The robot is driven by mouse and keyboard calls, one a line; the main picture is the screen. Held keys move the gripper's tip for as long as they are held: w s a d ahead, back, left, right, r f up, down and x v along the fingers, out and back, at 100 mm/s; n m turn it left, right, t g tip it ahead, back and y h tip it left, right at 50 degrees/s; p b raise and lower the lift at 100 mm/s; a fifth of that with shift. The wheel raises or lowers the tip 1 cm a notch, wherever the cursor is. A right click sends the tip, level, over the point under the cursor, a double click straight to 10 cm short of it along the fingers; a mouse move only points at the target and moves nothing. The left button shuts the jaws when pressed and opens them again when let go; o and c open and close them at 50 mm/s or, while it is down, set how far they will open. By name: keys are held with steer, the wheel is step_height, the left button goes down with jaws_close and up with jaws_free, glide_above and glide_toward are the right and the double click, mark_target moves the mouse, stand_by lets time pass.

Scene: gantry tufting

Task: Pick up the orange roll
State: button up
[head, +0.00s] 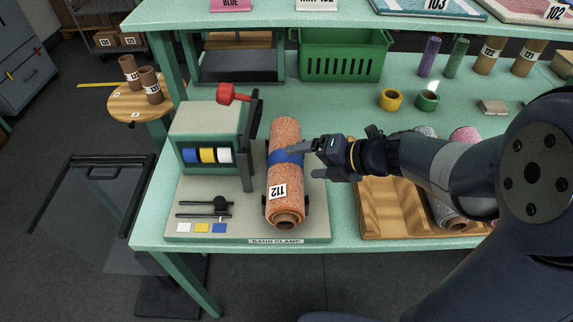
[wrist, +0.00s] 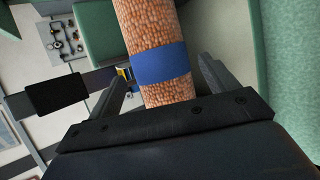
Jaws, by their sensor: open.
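The orange roll (head: 284,200) lies on the band clamp station in the head view, with a blue band around its middle and a white label reading 112. It also fills the upper middle of the wrist view (wrist: 150,20). My gripper (head: 305,160) is at the roll's right side, level with the blue band (head: 286,158). In the wrist view my gripper (wrist: 162,80) is open, with one finger on each side of the roll near the band. I cannot tell whether the fingers touch it.
The band clamp base (head: 240,225) carries a box with blue, yellow and white bands and a red-knobbed lever (head: 232,94). A wooden tray (head: 385,215) with other rolls stands at the right, partly behind my arm. A green crate (head: 342,55) and small spools stand behind.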

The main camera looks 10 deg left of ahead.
mark_target(288, 165)
steer(key=shift+s+b+x, duration=0.15)
steer(key=shift+b+x, duration=0.05)
steer(key=shift+x, duration=1.35)
steer(key=shift+s+b+x, duration=0.15)
steer(key=shift+s+x, duration=0.05)
steer(key=shift+x, duration=1.3)
steer(key=shift+a, duration=0.1)
steer(key=c, duration=1)
steer(key=shift+o, duration=0.2)
steer(key=shift+r, duration=0.1)
